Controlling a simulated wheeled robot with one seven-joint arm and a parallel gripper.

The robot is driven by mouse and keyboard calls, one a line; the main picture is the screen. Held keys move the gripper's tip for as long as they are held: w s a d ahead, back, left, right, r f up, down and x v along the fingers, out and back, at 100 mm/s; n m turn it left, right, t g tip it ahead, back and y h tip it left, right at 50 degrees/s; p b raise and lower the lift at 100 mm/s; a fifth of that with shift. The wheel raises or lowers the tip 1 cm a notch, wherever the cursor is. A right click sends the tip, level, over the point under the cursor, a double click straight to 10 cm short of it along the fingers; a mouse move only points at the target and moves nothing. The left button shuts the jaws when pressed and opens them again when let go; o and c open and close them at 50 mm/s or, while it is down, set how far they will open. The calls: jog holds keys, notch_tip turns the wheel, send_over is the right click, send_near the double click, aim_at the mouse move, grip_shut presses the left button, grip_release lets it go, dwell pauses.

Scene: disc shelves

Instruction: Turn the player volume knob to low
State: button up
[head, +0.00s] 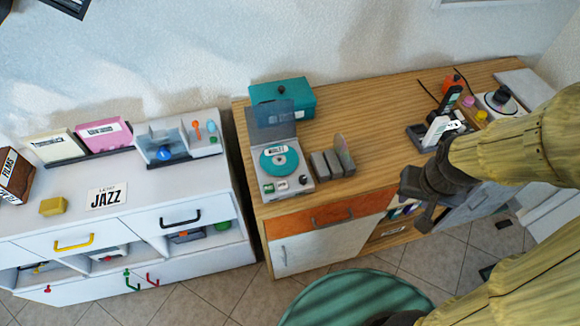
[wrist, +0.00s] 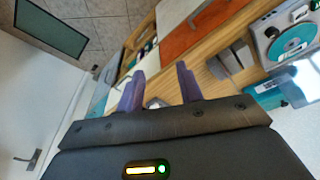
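The player (head: 281,172) is a pale grey box with a teal disc in it and its clear lid raised, on the left end of the wooden sideboard. A small dark volume knob (head: 303,180) sits at its front right corner. In the wrist view the player (wrist: 278,58) is at the upper right, partly cut by the frame edge. My gripper (head: 418,205) is right of the player, in front of the sideboard, well apart from it. In the wrist view my gripper (wrist: 160,85) has its two purple fingers spread with nothing between them. The knob's setting is too small to read.
Grey blocks (head: 325,164) stand just right of the player, and a teal box (head: 282,97) stands behind it. A white cabinet (head: 60,205) is on the left. The wooden sideboard top (head: 375,125) is clear in the middle. A round green striped surface (head: 355,298) is in front.

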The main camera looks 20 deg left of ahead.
jog(key=shift+w, duration=0.55)
jog(key=shift+o, duration=0.7)
jog(key=shift+s+d, duration=0.2)
jog(key=shift+s, duration=0.15)
notch_tip(320, 180, up, 3)
jog(key=m+g+p, duration=0.2)
jog(key=m+g, duration=0.1)
jog(key=m, duration=0.1)
send_over(303, 179)
jog(key=shift+a+r, duration=0.1)
notch_tip(303, 179, down, 17)
jog(key=shift+f+p, duration=0.2)
jog(key=shift+p, duration=0.85)
